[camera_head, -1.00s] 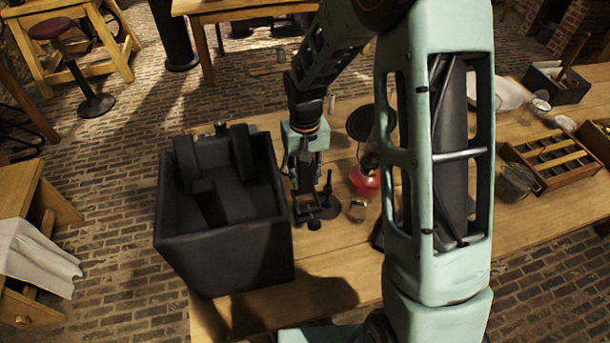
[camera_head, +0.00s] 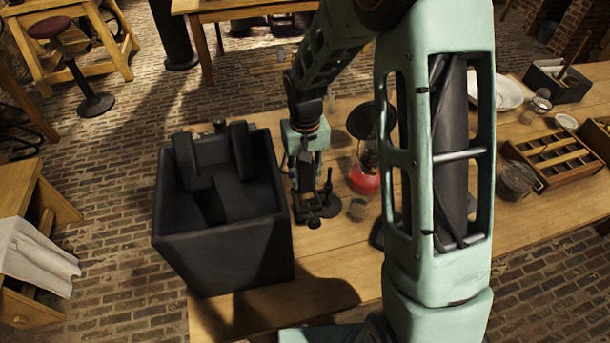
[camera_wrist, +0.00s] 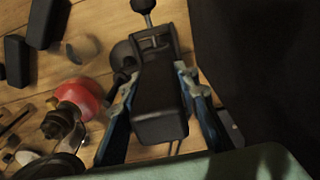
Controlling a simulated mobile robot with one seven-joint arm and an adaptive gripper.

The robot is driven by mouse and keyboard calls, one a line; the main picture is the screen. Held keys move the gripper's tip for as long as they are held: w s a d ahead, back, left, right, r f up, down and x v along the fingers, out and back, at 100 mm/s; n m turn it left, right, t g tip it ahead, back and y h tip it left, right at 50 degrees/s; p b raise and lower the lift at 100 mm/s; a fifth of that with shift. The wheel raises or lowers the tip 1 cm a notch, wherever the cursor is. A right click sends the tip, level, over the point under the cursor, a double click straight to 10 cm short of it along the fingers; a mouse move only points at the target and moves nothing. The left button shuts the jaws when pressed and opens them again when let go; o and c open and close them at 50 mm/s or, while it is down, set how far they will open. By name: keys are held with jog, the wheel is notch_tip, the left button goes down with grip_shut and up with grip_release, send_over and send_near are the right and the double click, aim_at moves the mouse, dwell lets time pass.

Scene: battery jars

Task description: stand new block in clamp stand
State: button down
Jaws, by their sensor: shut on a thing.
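My gripper (camera_wrist: 158,90) is shut on a black rectangular block (camera_wrist: 160,112), which lies between its two blue fingers in the wrist view. In the head view my gripper (camera_head: 303,168) is over the near left part of the bench, just right of the black jar. The dark clamp stand (camera_head: 326,203) has a round base and an upright rod and is right beside the gripper. In the wrist view the clamp stand (camera_wrist: 150,38) shows at the far end of the block. I cannot tell whether the block's lower end touches the stand.
A large open black jar (camera_head: 225,262) with several black blocks inside stands close on the left. A red lamp (camera_head: 364,181) stands close on the right. Other dark blocks (camera_wrist: 47,22) lie at the upper left of the wrist view. Bare bench (camera_head: 335,245) shows in front.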

aim_at(305, 187)
jog(key=shift+f+b, duration=1.95)
jog(key=shift+f, duration=0.35)
dwell(1.1)
jog(key=c, duration=1.4)
grip_release()
jog(key=shift+r, duration=0.1)
notch_tip(305, 187, up, 12)
jog(key=shift+f, duration=0.1)
